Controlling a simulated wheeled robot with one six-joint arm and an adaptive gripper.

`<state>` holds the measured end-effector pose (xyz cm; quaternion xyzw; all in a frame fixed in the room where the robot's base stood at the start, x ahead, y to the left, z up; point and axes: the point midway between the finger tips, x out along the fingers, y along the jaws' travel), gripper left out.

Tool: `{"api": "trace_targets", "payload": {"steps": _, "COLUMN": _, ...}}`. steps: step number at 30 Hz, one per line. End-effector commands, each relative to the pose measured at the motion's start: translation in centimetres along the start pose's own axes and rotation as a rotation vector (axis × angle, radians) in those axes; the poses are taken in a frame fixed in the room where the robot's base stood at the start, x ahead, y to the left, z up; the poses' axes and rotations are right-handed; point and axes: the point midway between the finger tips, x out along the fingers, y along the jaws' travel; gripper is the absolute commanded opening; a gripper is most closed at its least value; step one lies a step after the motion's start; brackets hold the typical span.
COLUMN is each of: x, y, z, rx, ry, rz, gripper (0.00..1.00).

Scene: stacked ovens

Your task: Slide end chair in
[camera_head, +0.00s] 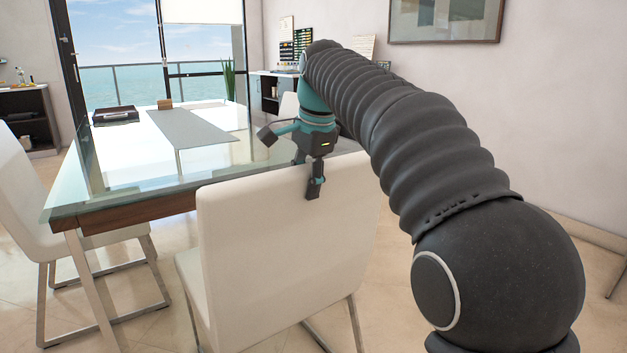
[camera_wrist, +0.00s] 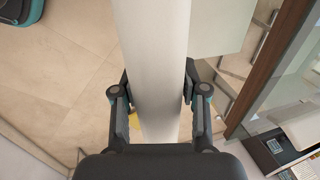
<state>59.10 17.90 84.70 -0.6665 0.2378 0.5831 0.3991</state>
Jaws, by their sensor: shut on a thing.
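The end chair (camera_head: 285,245) is white with a high back and metal legs, and it stands at the near end of the glass-topped table (camera_head: 150,185). Its back faces me, and a gap shows between the back and the table edge. My gripper (camera_head: 314,185) is at the top edge of the chair's back, pointing down. In the wrist view the chair's back (camera_wrist: 152,60) runs between the two fingers of my gripper (camera_wrist: 158,110), which are shut on it. The table's wooden edge (camera_wrist: 262,60) shows to the right there. The far finger is hidden in the head view.
Another white chair (camera_head: 25,190) stands at the table's left side. A dark case (camera_head: 115,115) and a grey runner (camera_head: 190,128) lie on the table. A wall closes off the right side. Tiled floor (camera_head: 150,335) is open in front.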

Motion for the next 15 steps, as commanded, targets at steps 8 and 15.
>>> {"api": "trace_targets", "payload": {"steps": 8, "x": 0.2, "y": -1.2, "z": -0.1, "rx": 0.001, "ry": -0.002, "rz": 0.01, "gripper": 0.0}}
{"api": "trace_targets", "payload": {"steps": 15, "x": 0.8, "y": -3.2, "z": -0.1, "rx": 0.0, "ry": -0.003, "rz": 0.01, "gripper": 0.0}}
